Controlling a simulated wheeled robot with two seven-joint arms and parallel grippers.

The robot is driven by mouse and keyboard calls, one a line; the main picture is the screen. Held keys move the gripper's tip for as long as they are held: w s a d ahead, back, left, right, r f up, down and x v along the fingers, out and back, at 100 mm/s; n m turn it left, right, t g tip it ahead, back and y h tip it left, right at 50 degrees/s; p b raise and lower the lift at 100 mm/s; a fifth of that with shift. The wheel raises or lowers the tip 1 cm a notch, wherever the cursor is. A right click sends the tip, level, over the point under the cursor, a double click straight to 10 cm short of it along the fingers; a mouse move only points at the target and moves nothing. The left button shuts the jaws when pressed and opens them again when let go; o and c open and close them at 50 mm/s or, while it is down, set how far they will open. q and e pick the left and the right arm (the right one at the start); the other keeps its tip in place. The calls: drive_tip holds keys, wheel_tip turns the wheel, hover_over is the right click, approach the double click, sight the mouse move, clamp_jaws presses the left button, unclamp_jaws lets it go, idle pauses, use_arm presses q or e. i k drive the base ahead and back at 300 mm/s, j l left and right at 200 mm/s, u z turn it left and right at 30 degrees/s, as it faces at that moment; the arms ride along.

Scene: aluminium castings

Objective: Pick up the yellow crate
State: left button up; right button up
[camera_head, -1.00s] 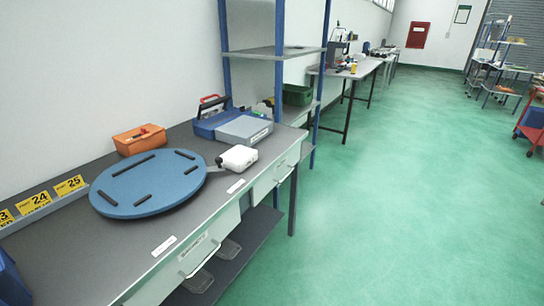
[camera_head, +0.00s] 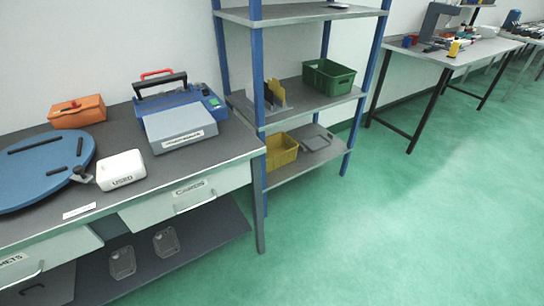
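The yellow crate (camera_head: 281,151) sits on the low shelf of the blue-framed rack, at its left end beside the workbench. The rack's front left post stands just left of it. A grey flat item (camera_head: 316,139) lies to its right on the same shelf. The crate looks open at the top; its inside is too small to make out. Neither of my grippers shows in the head view.
A green crate (camera_head: 328,77) is on the rack's middle shelf (camera_head: 300,99). Green floor (camera_head: 370,220) in front of the rack is clear.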

sight(273, 153)
drive_tip(key=l+z, duration=0.25)
drive_tip(key=z, duration=0.25)
drive_tip(key=i+l+z, duration=0.3)
drive_tip(key=i, duration=0.75)
drive_tip(key=i+z, duration=0.3)
drive_tip(key=i, duration=0.75)
drive_tip(key=i+l+u, duration=0.1)
drive_tip(key=i+u, duration=0.35)
drive_tip(key=i+l+u, duration=0.3)
drive_tip(key=i+u, duration=0.15)
drive_tip(key=i, duration=0.15)
drive_tip(key=i+l+u, duration=0.95)
drive_tip(key=k+l, duration=0.05)
drive_tip(key=k, duration=0.05)
